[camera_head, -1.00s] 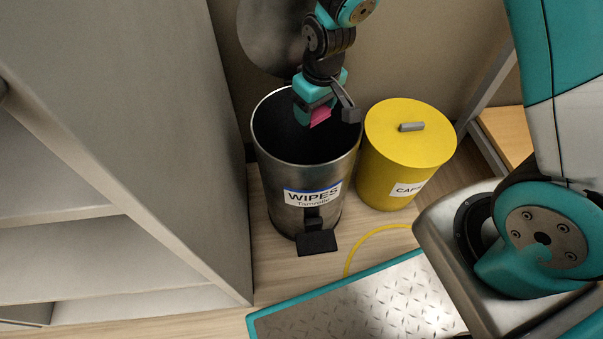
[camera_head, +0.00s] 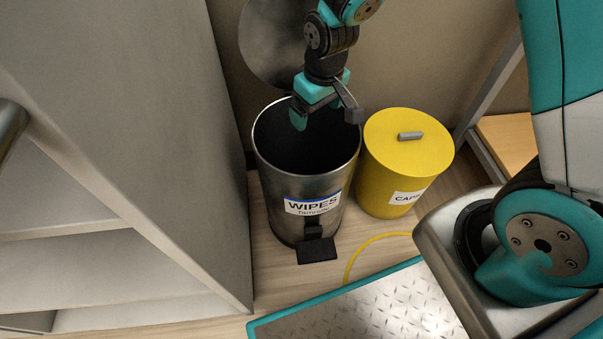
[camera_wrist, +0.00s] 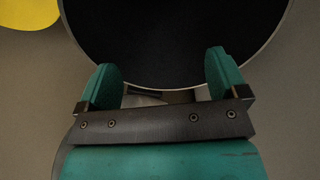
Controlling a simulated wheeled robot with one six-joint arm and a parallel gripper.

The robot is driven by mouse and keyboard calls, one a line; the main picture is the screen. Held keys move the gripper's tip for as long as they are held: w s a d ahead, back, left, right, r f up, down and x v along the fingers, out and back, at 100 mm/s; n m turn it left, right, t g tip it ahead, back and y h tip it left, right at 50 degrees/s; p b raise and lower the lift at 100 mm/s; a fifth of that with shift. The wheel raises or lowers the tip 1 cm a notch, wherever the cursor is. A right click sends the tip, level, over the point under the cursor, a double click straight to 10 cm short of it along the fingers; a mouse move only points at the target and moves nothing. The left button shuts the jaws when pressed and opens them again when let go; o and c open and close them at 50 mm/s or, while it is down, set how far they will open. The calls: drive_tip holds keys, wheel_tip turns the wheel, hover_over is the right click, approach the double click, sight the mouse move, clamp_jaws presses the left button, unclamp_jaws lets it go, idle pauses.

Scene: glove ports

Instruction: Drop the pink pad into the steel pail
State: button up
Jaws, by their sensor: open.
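The steel pail (camera_head: 312,187), labelled WIPES, stands upright on the floor with its mouth open and its round lid (camera_head: 272,45) raised behind it. My gripper (camera_head: 320,115) is over the pail's mouth, with its fingers apart and nothing between them. In the wrist view my gripper (camera_wrist: 164,78) also shows open and empty, with the pail's rim (camera_wrist: 150,89) and dark inside beyond the fingers. The pink pad is not visible in any current view. The pail's inside is too dark to see what lies in it.
A yellow lidded bin (camera_head: 380,160), labelled CAPS, stands just right of the pail. A grey shelf unit (camera_head: 130,130) rises on the left. A yellow hose (camera_head: 370,243) lies on the floor, and the pail's black pedal (camera_head: 317,249) sticks out in front.

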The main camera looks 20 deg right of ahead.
wheel_tip(320, 180, up, 14)
drive_tip(key=s+p, duration=0.1)
drive_tip(key=p, duration=0.4)
drive_tip(key=shift+s+d, duration=0.3)
